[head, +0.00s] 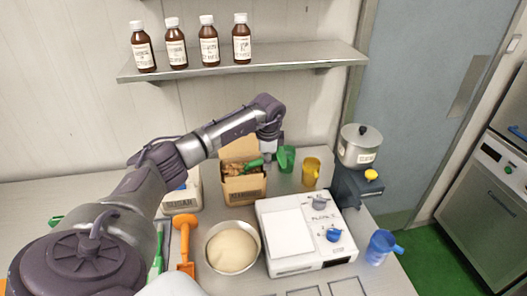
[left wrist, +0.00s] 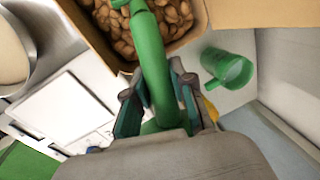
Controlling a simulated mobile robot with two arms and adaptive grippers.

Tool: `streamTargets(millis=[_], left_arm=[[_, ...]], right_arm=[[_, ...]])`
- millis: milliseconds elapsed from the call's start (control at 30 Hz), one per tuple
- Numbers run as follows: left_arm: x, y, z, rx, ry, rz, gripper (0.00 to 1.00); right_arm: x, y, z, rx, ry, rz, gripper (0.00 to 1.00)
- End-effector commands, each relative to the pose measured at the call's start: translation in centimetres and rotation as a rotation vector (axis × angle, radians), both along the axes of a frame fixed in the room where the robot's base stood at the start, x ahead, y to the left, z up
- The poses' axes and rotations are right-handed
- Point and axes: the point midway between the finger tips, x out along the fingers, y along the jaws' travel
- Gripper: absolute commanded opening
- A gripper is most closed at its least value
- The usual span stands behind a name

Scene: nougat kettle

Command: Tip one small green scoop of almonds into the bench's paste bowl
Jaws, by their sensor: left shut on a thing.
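My left gripper (head: 270,151) is shut on the handle of the green scoop (left wrist: 152,62), at the right edge of the open cardboard box (head: 244,190). The box holds brown almonds (left wrist: 113,28). The scoop (head: 256,162) reaches left over the almonds; its head is cut off in the left wrist view, and I cannot tell whether it holds any almonds. The metal paste bowl (head: 257,233) stands on the bench in front of the box, with a smooth cream mass in it. My right gripper is not in view.
A green cup (head: 286,157) and a yellow cup (head: 311,171) stand right of the box. A white appliance (head: 307,238) is right of the bowl, a blue cup (head: 381,247) beyond it. A sugar container (head: 182,199) and an orange scoop (head: 184,246) are left. A shelf (head: 290,58) with bottles hangs above.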

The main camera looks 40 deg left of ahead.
Motion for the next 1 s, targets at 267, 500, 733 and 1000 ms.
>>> streamTargets(millis=[267,500,733,1000], left_arm=[[1.1,-1.4,1.2,0.155,0.111,-0.001,0.00],[2.0,-2.7,1.7,0.265,0.193,-0.001,0.00],[2.5,-3.3,3.7,0.308,0.225,0.001,0.00],[2.7,-3.5,6.0,0.328,0.239,0.001,0.00]], right_arm=[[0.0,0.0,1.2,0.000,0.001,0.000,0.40],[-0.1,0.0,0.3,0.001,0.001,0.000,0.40],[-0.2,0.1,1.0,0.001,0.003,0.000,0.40],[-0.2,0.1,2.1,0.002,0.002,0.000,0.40]])
